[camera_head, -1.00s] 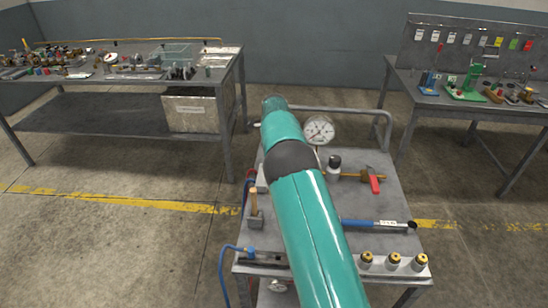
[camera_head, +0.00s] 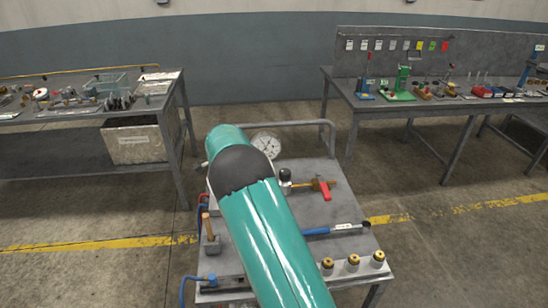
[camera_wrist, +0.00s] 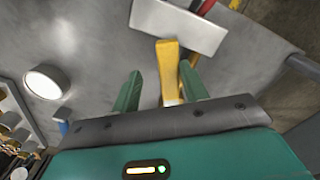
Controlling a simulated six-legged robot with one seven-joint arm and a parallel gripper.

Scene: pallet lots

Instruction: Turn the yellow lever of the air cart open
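In the wrist view, a yellow lever (camera_wrist: 168,68) stands out from under a pale grey block (camera_wrist: 178,25). My gripper (camera_wrist: 160,88) is open, with one green finger on each side of the lever. A gap shows on the left; contact on the right is unclear. The head view shows the air cart (camera_head: 340,205) with a gauge (camera_head: 266,145) and a tan upright handle (camera_head: 206,226) on a small block at its left; I cannot tell if this is the same lever. My arm hides the gripper and part of the cart there.
On the cart are a red-handled brass valve (camera_head: 322,189), a blue-handled tool (camera_head: 335,229) and brass-topped fittings (camera_head: 353,262). Workbenches stand at left (camera_head: 165,103) and right (camera_head: 440,104). Floor is clear around the cart.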

